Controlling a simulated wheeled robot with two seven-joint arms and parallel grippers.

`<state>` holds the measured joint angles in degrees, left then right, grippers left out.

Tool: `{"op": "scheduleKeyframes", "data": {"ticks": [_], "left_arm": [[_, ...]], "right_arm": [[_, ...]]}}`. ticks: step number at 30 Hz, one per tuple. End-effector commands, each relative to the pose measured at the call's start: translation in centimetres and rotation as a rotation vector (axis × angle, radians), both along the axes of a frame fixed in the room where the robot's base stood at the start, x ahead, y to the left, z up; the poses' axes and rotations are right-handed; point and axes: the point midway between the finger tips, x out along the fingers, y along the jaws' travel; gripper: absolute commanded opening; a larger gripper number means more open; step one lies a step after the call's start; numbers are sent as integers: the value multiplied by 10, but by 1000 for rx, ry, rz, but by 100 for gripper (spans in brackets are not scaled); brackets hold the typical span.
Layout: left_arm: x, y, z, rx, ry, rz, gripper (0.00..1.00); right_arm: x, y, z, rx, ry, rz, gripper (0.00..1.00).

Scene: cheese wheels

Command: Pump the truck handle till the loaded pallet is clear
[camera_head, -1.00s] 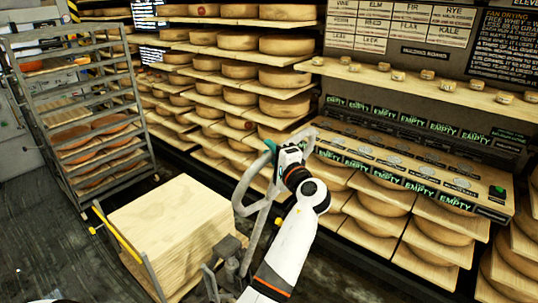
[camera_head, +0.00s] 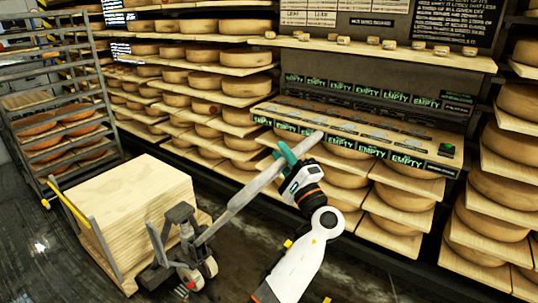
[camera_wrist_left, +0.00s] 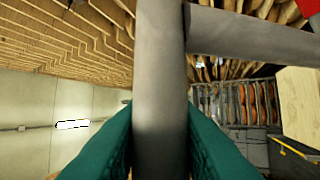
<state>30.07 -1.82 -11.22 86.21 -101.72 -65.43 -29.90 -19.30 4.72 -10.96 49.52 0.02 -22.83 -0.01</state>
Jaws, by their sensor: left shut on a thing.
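The grey truck handle (camera_head: 235,198) slants up to the right from the pallet truck's wheeled base (camera_head: 185,255). My left gripper (camera_head: 284,160) is shut around the handle near its upper end. In the left wrist view the teal fingers press on both sides of the grey handle bar (camera_wrist_left: 160,90), and a crossbar (camera_wrist_left: 245,35) branches off to the right. The loaded pallet carries a block of stacked pale boards (camera_head: 135,205) left of the handle. The gap under the pallet is too dark and small to judge. My right gripper is not in view.
A tall grey rack (camera_head: 60,110) with cheese wheels stands behind the load at left. Shelves of cheese wheels (camera_head: 245,88) line the back, and a counter with EMPTY labels (camera_head: 360,140) stands close behind my left gripper. Dark floor (camera_head: 40,250) is open at front left.

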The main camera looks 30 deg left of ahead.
Motion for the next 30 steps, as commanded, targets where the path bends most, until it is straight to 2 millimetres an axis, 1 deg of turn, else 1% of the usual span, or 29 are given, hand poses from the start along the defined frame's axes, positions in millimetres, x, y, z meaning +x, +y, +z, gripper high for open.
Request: {"op": "scheduleKeyframes", "data": {"ticks": [1, 3, 7, 12, 19, 30], "left_arm": [[1, -8, -20, 9, 9, -3, 0], [0, -19, -28, 24, 8, -3, 0], [-1, -35, -39, 50, 6, -3, 0], [-4, -50, -48, 72, 1, -2, 0], [-5, -59, -51, 87, -4, -3, 0], [-6, -60, -50, 88, -7, -2, 0]], "right_arm": [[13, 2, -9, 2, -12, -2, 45], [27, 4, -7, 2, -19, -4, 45], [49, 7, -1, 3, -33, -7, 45], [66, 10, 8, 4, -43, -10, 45], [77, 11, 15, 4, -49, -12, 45], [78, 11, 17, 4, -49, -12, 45]]}}
